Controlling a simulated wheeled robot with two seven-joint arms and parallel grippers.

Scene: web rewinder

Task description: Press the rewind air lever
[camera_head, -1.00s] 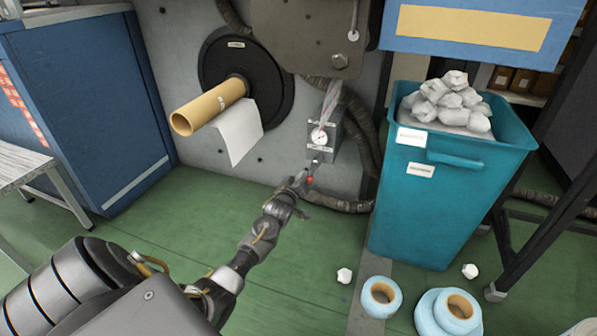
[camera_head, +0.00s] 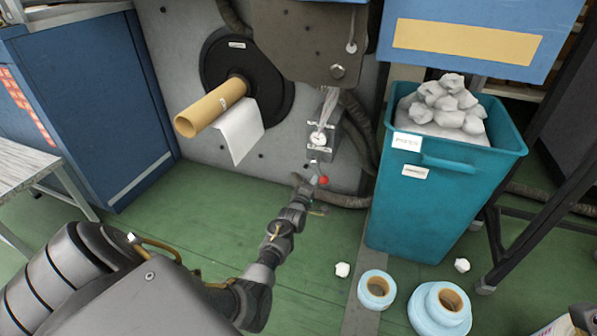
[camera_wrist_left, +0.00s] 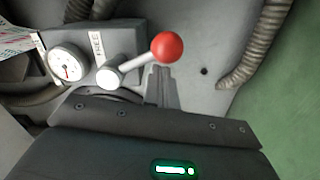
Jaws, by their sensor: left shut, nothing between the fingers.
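The rewind air lever (camera_wrist_left: 140,61) is a short metal rod with a red ball knob. It sticks out from a grey valve box (camera_head: 322,138) with a round gauge on the machine's front panel. My left gripper is shut and empty. My right gripper is not in view.
A cardboard core (camera_head: 208,108) with a white web sits on the black disc to the left. A teal bin (camera_head: 430,205) of white scraps stands close on the right. Blue-white rolls (camera_head: 377,290) lie on the green floor. Corrugated hoses (camera_head: 345,200) run beside the valve box.

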